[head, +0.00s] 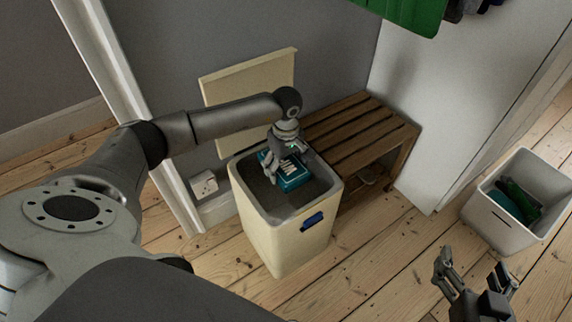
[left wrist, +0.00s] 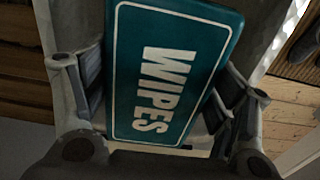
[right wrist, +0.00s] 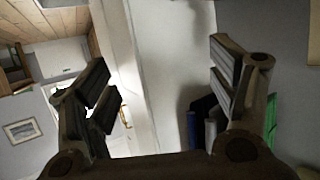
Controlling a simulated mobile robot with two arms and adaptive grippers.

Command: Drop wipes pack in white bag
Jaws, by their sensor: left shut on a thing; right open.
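The teal wipes pack (head: 294,182) is in the mouth of the cream bin (head: 275,240), whose lid (head: 247,82) stands open behind it. My left gripper (head: 285,163) is shut on the pack from above. In the left wrist view the pack (left wrist: 170,75) lies between the fingers with its WIPES label facing the camera. A white open-topped container (head: 500,220), which may be the white bag, stands on the floor at the right, holding dark green and teal things. My right gripper (head: 474,275) is open and empty, in front of this container and to its left.
A brown slatted bench (head: 350,130) stands right behind the cream bin. A white panel (head: 450,110) stands between bench and white container. Green cloth (head: 410,12) hangs at the top. Bare floorboards (head: 375,250) lie between the two containers.

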